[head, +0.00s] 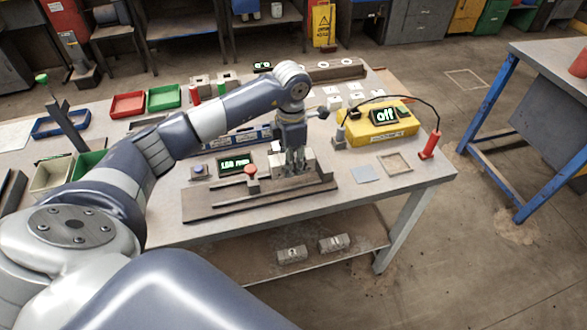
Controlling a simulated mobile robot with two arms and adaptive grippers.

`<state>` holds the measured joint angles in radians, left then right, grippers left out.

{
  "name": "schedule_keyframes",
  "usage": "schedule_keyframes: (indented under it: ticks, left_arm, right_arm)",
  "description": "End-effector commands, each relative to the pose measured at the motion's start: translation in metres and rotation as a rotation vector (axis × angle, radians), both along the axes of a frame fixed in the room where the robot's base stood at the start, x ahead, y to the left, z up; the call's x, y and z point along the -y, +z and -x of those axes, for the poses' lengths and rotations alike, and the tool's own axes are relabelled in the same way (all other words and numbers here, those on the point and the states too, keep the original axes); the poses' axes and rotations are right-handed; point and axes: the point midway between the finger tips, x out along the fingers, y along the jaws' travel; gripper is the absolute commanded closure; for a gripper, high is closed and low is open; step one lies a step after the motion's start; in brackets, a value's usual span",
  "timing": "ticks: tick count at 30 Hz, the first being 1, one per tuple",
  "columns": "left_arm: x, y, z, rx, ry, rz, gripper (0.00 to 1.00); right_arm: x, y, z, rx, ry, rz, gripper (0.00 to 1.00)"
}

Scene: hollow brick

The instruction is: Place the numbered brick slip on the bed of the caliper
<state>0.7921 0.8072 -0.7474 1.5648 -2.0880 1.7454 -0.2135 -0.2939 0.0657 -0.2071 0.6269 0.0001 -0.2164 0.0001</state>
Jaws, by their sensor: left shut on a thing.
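The caliper lies along the front of the bench, with a long dark bed (212,206), a red-topped knob (250,170) and a lit green display (234,162) behind it. My left gripper (297,168) points down over the right part of the caliper. It is shut on a pale block (308,158), which looks like the brick slip; its number is not readable. The fingers hide much of the block, and I cannot tell whether it touches the bed. My right gripper is not in view.
A yellow box (378,126) with an "off" display and a cable to a red probe (430,146) stands at right. Several pale tiles (357,97) lie behind. A blue-grey square (364,174) and a shallow frame (395,163) lie right of the caliper. Red (128,105) and green (164,97) trays stand back left.

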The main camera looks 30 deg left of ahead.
Motion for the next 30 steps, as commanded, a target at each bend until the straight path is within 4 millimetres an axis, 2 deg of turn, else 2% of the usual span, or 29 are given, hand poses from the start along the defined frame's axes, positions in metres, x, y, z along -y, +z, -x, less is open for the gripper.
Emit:
schedule_keyframes:
  ticks: [9, 19, 20, 22, 30]
  left_arm:
    - [0.001, -0.036, 0.001, -0.001, 0.000, 0.001, 1.00]
    - [0.000, -0.041, 0.000, 0.001, -0.001, 0.000, 1.00]
    - [0.000, -0.041, 0.000, 0.001, -0.001, -0.001, 0.65]
    - [0.000, -0.040, 0.000, -0.001, -0.001, -0.001, 0.49]
    - [0.000, -0.040, 0.000, -0.001, -0.001, -0.001, 0.47]
  right_arm:
    - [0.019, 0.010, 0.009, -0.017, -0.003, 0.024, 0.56]
    - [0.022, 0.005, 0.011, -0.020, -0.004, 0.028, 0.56]
    - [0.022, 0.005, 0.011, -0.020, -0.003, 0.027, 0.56]
    - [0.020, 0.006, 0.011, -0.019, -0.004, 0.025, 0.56]
    - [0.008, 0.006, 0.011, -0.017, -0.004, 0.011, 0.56]
